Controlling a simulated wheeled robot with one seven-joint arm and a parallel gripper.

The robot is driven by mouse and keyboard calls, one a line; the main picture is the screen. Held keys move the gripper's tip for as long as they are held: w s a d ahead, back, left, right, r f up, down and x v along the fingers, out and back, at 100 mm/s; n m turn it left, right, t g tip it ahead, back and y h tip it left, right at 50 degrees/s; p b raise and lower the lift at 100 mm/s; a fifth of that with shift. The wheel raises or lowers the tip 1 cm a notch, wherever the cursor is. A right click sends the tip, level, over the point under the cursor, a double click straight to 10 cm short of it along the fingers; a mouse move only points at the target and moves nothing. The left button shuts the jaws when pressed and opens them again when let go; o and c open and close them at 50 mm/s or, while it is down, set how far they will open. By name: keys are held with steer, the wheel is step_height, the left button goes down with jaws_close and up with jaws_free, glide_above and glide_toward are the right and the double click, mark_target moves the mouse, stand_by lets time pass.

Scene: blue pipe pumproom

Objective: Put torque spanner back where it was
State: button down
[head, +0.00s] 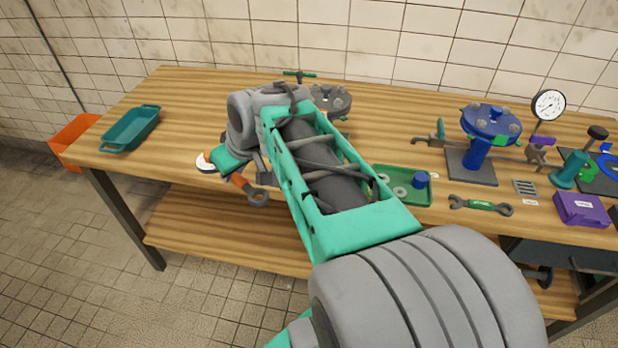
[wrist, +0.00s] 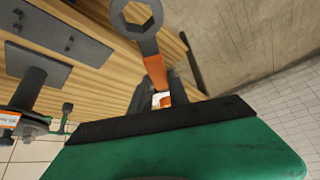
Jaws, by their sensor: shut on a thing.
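The torque spanner has a grey ring end and an orange handle (head: 240,183). In the head view it slants over the front edge of the wooden bench, left of centre, with its ring end low and to the right. In the wrist view the spanner (wrist: 144,22) stretches away from my gripper (wrist: 168,95), its ring at the top. My gripper is shut on the orange handle. My arm and gripper hide much of the bench around it. I cannot tell from these frames which spot the spanner came from.
A teal tray (head: 131,129) stands at the bench's left end. Right of my arm are a green tray (head: 412,194) with small parts, a green-marked spanner (head: 481,205), a blue flange stand (head: 490,122), a gauge (head: 548,104) and a purple box (head: 580,209). Bare wood shows behind the teal tray.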

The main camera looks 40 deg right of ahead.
steer(key=s+d+n+y+b, duration=0.1)
steer(key=s+d+n+b, duration=0.1)
steer(key=s+d, duration=1.2)
steer(key=w+d+f, duration=0.3)
steer(key=w, duration=0.1)
steer(key=w+d+f+p, duration=0.1)
steer(key=w+d+f, duration=0.2)
steer(key=w, duration=0.1)
steer(key=w+d+f, duration=0.3)
steer(key=shift+w+d+f, duration=0.2)
steer(key=shift+w+d, duration=0.2)
step_height(320, 180, down, 3)
steer(key=shift+r+p, duration=0.15)
steer(key=shift+p, duration=0.35)
